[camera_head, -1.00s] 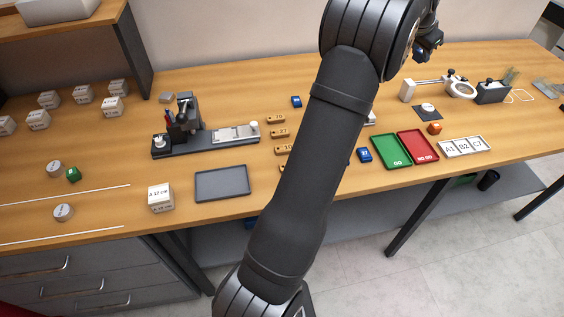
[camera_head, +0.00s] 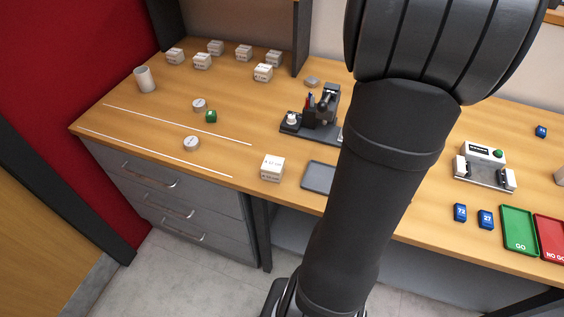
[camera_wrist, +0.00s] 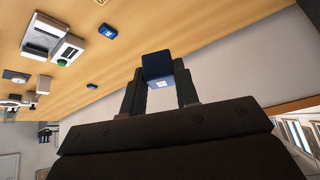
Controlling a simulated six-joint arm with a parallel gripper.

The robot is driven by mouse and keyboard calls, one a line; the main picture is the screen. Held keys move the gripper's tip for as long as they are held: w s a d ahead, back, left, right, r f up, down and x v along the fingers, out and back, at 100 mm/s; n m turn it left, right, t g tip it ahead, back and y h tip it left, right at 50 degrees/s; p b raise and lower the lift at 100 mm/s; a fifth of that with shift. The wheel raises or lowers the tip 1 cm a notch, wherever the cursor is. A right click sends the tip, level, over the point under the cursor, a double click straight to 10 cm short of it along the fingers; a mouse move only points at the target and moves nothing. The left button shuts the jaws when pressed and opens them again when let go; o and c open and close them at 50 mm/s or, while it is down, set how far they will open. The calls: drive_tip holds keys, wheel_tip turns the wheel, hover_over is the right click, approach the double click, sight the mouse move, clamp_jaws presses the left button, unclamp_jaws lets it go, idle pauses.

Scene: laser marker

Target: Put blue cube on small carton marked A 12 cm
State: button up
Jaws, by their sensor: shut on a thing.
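The small white carton marked A 12 cm (camera_head: 272,169) stands near the front edge of the table in the head view, with its top clear. My gripper (camera_wrist: 160,74) shows in the wrist view, shut on a blue cube (camera_wrist: 157,63) between its two fingertips. A pale patch shows on the cube's lower face. The cube is held in the air, apart from the tabletop. In the head view my arm hides part of the table, and my gripper and the held cube are out of sight.
A grey tray (camera_head: 319,177) lies right of the carton, partly behind my arm. A dark fixture (camera_head: 318,112) stands behind it. Several white cartons are at the back. Green (camera_head: 519,230) and red trays lie right.

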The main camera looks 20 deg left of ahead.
drive_tip(key=s+a+n, duration=0.1)
drive_tip(key=s+a, duration=0.2)
drive_tip(key=a, duration=0.2)
drive_tip(key=s+a+f+n+y, duration=0.1)
drive_tip(key=s+a+n, duration=0.1)
drive_tip(key=s+a, duration=0.2)
drive_tip(key=s+a+n+y, duration=0.1)
drive_tip(key=s+a, duration=0.3)
drive_tip(key=a, duration=0.3)
drive_tip(key=shift+s+a+f+n, duration=0.2)
drive_tip(key=shift+a+f+n, duration=0.1)
drive_tip(key=shift+a+f, duration=0.1)
drive_tip(key=s+a+f+n+y, duration=0.1)
drive_tip(key=s+a+f+n, duration=0.1)
drive_tip(key=s+a, duration=0.35)
drive_tip(key=s+a+f+n+y, duration=0.1)
drive_tip(key=s+a+n, duration=0.1)
drive_tip(key=s, duration=0.6)
hover_over(273, 160)
drive_tip(key=s, duration=0.2)
drive_tip(key=f, duration=0.8)
drive_tip(key=shift+d+f, duration=0.35)
drive_tip(key=shift+d, duration=0.05)
drive_tip(key=shift+f, duration=2.4)
drive_tip(key=shift+f, duration=0.1)
drive_tip(key=o, duration=0.9)
drive_tip(key=shift+o, duration=0.2)
